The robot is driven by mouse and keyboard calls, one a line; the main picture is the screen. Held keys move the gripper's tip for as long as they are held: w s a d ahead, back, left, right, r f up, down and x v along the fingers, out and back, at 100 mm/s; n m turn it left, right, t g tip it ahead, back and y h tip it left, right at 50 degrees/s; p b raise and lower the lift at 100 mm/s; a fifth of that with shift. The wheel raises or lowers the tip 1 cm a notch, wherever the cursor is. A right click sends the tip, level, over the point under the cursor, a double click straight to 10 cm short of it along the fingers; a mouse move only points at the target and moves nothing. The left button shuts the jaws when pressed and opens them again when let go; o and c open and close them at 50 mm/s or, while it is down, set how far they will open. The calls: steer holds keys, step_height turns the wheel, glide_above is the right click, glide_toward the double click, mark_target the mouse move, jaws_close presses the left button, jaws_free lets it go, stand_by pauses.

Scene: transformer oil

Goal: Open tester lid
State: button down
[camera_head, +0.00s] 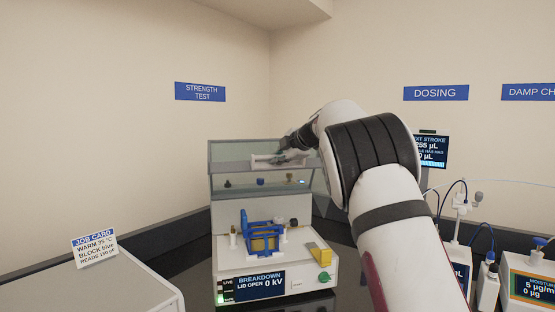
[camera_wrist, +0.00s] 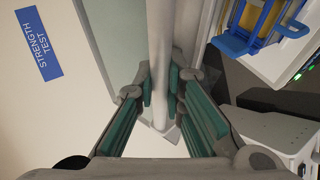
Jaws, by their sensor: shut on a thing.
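The tester (camera_head: 262,275) is a white box on the dark bench, and its display reads "BREAKDOWN LID OPEN 0 kV". Its clear lid (camera_head: 232,183) stands raised at the back, upright above the body. A pale handle bar (camera_head: 262,161) runs across the lid. My gripper (camera_head: 292,152) is at the lid's handle, partly hidden by my arm. In the wrist view, my gripper (camera_wrist: 160,108) has its green-padded fingers closed on either side of the pale bar (camera_wrist: 161,60). A blue frame with a yellow block (camera_head: 263,240) sits in the open tester; it also shows in the wrist view (camera_wrist: 250,35).
A job card (camera_head: 95,248) stands on a grey surface (camera_head: 120,285) at left. Dosing and moisture instruments (camera_head: 530,280) with cables stand at right. A yellow piece (camera_head: 319,253) lies on the tester's right side. A wall corner is close behind the lid.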

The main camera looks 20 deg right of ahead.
steer(key=shift+a, duration=0.1)
steer(key=c, duration=1.9)
jaws_free()
steer(key=shift+c, duration=0.2)
steer(key=shift+s, duration=0.1)
steer(key=v, duration=1.2)
steer(key=shift+r, duration=0.2)
